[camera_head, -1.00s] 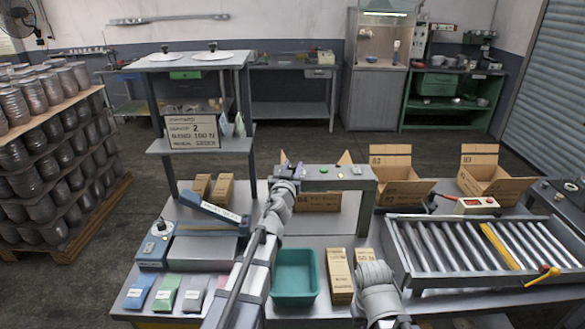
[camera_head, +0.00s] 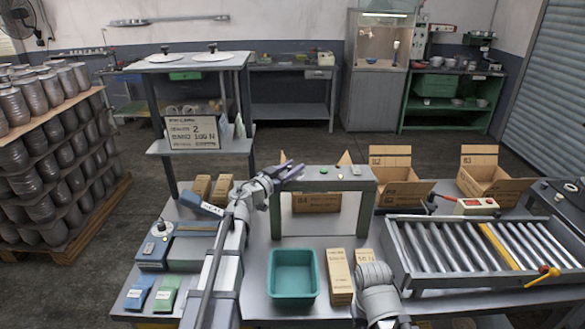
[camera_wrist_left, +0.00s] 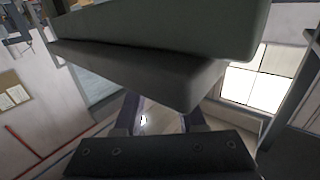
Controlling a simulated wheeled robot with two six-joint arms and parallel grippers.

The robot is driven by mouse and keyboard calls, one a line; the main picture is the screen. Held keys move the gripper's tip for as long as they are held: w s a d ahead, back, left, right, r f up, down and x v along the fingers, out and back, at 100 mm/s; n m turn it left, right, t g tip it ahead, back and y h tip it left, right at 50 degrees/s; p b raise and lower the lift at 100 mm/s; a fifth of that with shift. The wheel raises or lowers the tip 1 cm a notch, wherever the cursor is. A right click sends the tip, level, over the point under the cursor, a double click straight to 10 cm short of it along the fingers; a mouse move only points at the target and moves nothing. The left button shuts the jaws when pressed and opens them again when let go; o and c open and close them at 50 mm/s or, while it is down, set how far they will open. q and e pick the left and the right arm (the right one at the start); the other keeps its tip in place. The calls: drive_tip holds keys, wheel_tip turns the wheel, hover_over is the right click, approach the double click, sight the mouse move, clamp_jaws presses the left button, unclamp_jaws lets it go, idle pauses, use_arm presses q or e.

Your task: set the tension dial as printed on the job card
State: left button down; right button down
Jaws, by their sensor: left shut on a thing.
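The job card (camera_head: 192,132) stands on the shelf at left; its larger print seems to read 2 and 100 N, the rest is too small. My left gripper (camera_head: 289,166) is at the left end of the grey-green arch (camera_head: 345,184), well right of the dial. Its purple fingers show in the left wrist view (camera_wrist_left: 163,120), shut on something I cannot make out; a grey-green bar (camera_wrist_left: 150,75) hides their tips. My right gripper is out of view.
A teal bin (camera_head: 293,298) and upright cartons (camera_head: 340,277) stand at the front of the bench. Packets (camera_head: 166,295) lie front left. A roller conveyor (camera_head: 450,248) and open boxes (camera_head: 392,165) are at right. My left forearm crosses the bench beside the blue unit.

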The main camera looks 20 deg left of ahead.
use_arm(q)
drive_tip(key=m+g+h, duration=0.2)
drive_tip(key=h, duration=0.1)
drive_tip(key=m+g+h, duration=0.2)
drive_tip(key=shift+w+a+f+m+h, duration=0.1)
drive_tip(key=shift+f+m+h, duration=0.05)
drive_tip(key=shift+m+h, duration=0.25)
drive_tip(key=shift+m+g+h, duration=0.6)
drive_tip(key=shift+g, duration=0.2)
drive_tip(key=shift+s+m+g+h, duration=0.2)
drive_tip(key=shift+m+g+h, duration=0.1)
drive_tip(key=shift+g, duration=0.1)
drive_tip(key=c, duration=0.5)
unclamp_jaws()
drive_tip(key=v, duration=0.7)
drive_tip(key=shift+s+a, duration=0.2)
